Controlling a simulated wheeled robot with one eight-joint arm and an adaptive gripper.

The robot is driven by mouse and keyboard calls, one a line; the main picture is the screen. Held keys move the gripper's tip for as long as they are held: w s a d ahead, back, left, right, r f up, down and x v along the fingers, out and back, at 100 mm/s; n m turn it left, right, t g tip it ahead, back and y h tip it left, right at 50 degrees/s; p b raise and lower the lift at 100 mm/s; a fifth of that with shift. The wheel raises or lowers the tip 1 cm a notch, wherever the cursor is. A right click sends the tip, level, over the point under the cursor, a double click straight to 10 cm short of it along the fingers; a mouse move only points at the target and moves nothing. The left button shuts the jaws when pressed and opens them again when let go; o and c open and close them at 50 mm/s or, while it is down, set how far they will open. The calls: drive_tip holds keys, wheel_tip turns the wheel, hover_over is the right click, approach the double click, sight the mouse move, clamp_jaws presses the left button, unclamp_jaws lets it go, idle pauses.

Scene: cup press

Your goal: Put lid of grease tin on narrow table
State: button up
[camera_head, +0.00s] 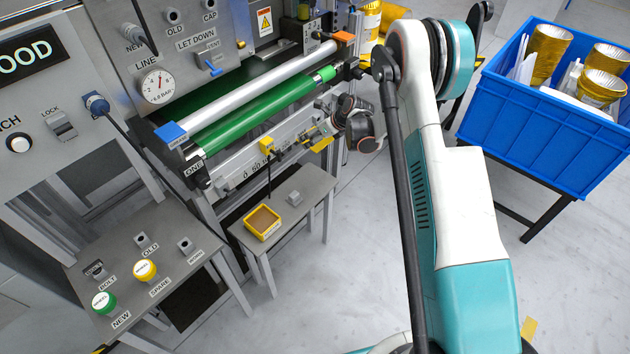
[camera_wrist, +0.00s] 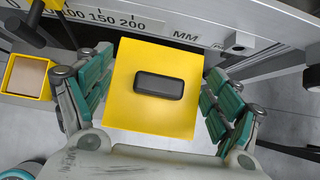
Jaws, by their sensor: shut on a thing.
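My gripper (camera_head: 326,130) is shut on the yellow lid (camera_wrist: 180,115) with the black handle. In the wrist view, the square lid lies between the teal finger pads of my gripper (camera_wrist: 157,72), its handle facing the camera. In the head view, only a yellow edge of the lid (camera_head: 322,144) shows beside the fingers, held above the narrow table's far right end. The narrow grey table (camera_head: 313,183) carries the open yellow grease tin (camera_head: 262,236), with brown contents, at its near left end. The tin also shows at the left of the wrist view (camera_wrist: 24,92).
A small grey fixture (camera_head: 295,198) stands on the narrow table right of the tin. The machine's scale rail (camera_head: 230,176) and green roller (camera_head: 255,112) run behind. A side table (camera_head: 205,262) with knobs is at left. A blue crate (camera_head: 540,140) with cups stands at right.

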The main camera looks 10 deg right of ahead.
drive_tip(key=shift+w+a+f, duration=0.1)
drive_tip(key=shift+w+f, duration=0.1)
drive_tip(key=shift+f, duration=0.9)
wheel_tip(320, 180, down, 20)
drive_tip(key=b, duration=0.6)
drive_tip(key=shift+f+b, duration=0.1)
drive_tip(key=shift+b, duration=0.2)
drive_tip(key=shift+f, duration=0.15)
drive_tip(key=o, duration=1)
drive_tip(key=shift+o, duration=0.2)
